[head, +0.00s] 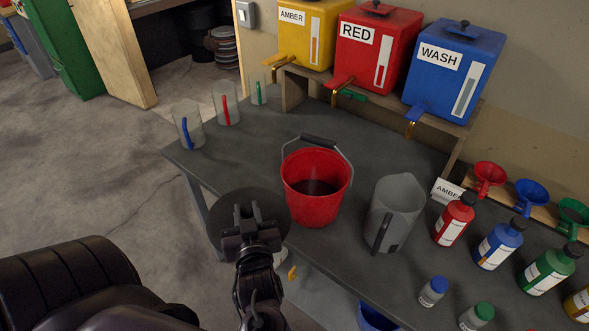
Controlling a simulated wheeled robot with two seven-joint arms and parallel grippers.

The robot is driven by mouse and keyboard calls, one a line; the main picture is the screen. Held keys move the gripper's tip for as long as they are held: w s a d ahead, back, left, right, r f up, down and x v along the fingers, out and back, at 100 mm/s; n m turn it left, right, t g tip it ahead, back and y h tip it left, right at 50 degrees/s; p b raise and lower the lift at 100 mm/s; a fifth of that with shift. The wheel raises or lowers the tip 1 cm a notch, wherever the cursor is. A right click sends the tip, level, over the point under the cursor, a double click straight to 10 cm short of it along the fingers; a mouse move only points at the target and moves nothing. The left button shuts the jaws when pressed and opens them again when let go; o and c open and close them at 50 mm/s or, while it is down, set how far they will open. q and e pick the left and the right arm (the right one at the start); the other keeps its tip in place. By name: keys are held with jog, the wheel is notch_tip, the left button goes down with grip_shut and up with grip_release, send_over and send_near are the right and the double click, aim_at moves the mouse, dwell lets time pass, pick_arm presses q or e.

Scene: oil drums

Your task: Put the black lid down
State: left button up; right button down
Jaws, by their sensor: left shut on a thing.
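The black lid (222,217) is a round dark disc in the head view, left of the red bucket and overlapping the table's front edge in the picture. My left gripper (257,222) is shut on it, with the fingers over its right half and hiding part of it. I cannot tell whether the lid touches the table or hangs above it. The red bucket (312,208) stands upright and open on the dark table (350,125), with dark liquid inside and its handle raised. My right gripper is not in view.
A grey pitcher (399,205) stands right of the bucket. Several bottles, including a red one (453,220), fill the right side. Clear cups (188,128) stand at the far left corner. Yellow, red and blue tanks (455,65) sit behind. Table between cups and bucket is clear.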

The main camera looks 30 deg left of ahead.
aim_at(294, 188)
pick_arm(q)
jog(key=shift+s+a+r+n+g+y, duration=0.3)
jog(key=shift+s+a+n+g+y, duration=0.05)
jog(key=shift+s+n+g+y, duration=0.15)
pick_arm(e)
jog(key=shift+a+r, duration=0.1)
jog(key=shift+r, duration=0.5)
pick_arm(q)
jog(key=shift+w, duration=0.15)
